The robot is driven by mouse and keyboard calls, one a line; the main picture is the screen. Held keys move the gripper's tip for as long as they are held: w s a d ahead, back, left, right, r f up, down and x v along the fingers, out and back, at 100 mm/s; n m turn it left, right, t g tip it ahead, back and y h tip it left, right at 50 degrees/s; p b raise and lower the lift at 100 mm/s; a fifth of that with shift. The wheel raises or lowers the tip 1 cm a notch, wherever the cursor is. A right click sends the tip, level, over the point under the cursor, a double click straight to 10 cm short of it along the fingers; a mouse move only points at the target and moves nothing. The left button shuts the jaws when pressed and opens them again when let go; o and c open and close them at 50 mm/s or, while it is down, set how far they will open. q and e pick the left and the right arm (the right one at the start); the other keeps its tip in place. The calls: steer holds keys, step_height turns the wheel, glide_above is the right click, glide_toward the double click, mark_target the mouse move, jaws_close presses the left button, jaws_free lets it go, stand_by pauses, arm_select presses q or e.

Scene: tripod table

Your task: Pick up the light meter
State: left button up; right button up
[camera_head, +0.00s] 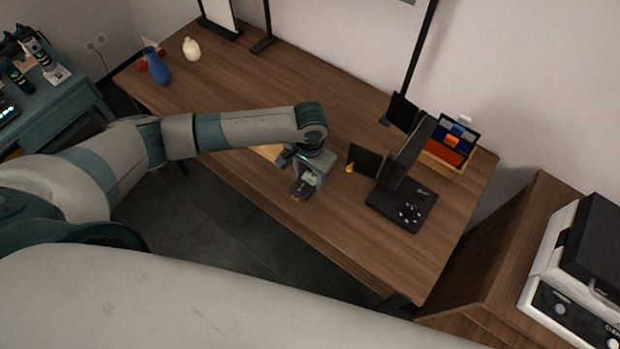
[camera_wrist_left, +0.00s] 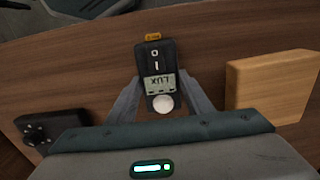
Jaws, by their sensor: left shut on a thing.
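The light meter (camera_wrist_left: 158,62) is a small dark handheld device with a "LUX" display, a white round sensor and an orange end. In the left wrist view it lies between the two fingers of my left gripper (camera_wrist_left: 160,103), which is shut on it. In the head view my left gripper (camera_head: 303,184) is above the front part of the wooden table (camera_head: 350,225), with the meter's dark end and orange tip (camera_head: 296,197) showing below it. I cannot tell whether the meter touches the tabletop. My right gripper is not in view.
A wooden block (camera_wrist_left: 272,85) and a dark device (camera_wrist_left: 50,128) flank the gripper in the left wrist view. A black stand (camera_head: 403,207), a dark panel (camera_head: 364,160) and a box of coloured items (camera_head: 447,146) are to the right. A blue vase (camera_head: 156,66) stands far left.

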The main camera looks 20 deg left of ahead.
mark_target(310, 179)
arm_select(q)
steer(key=shift+r, duration=0.15)
step_height(310, 179, up, 10)
steer(key=b, duration=0.2)
stand_by(0.4)
stand_by(0.4)
